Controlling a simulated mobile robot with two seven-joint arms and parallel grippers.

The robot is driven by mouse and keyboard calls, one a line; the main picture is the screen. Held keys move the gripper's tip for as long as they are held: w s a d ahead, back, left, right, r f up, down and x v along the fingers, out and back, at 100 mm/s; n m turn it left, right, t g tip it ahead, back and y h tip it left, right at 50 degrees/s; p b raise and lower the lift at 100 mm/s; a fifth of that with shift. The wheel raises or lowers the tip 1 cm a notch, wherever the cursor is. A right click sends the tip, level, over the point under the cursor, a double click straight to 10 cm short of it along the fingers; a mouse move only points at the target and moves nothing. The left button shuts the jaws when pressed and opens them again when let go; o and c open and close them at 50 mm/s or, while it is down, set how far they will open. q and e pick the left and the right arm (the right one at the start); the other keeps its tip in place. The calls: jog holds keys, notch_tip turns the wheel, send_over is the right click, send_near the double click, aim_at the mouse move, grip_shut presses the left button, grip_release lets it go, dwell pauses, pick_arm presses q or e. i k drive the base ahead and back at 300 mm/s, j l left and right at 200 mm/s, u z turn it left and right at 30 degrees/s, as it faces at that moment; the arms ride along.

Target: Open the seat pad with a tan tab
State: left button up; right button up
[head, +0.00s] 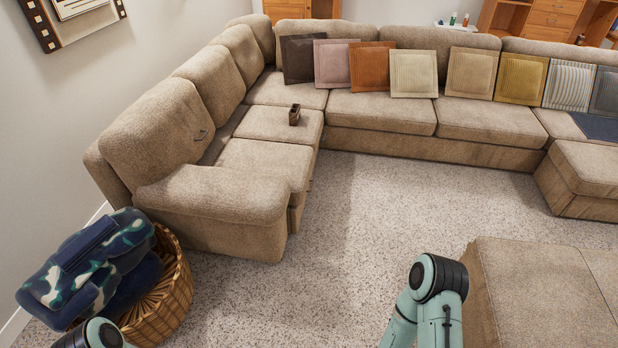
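A beige sectional sofa runs along the left wall and the back. Its left section has a near seat pad (265,160), a middle seat pad (262,126) and a far corner seat pad (290,93). The back section has more seat pads (380,112), (492,122). All the pads I can see lie flat. I cannot make out a tan tab on any of them. A thin dark loop (203,134) shows on the near left backrest. Parts of both my arms show at the bottom edge, but neither gripper is in view.
A small brown holder (294,115) stands on the left section's seat. Several cushions (414,73) lean along the back. A wicker basket (170,300) with a blue patterned blanket (88,262) stands lower left. An ottoman (540,295) stands lower right. Carpet (340,240) between is clear.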

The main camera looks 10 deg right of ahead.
aim_at(295, 164)
jog(key=i+l+u, duration=0.1)
jog(key=i+l, duration=0.2)
jog(key=i+l+u, duration=0.15)
jog(key=i+l, duration=0.15)
jog(key=i+l+u, duration=0.1)
jog(key=i+l, duration=0.2)
jog(key=i+l+u, duration=0.15)
jog(key=l, duration=0.3)
jog(key=i+l+u, duration=0.1)
jog(key=i+l, duration=0.25)
jog(key=i+l+u, duration=0.15)
jog(key=l, duration=0.3)
jog(key=i+l+u, duration=0.1)
jog(key=i+l, duration=0.15)
jog(key=l, duration=0.2)
jog(key=i+l+u, duration=0.15)
jog(key=l, duration=0.3)
jog(key=i, duration=0.05)
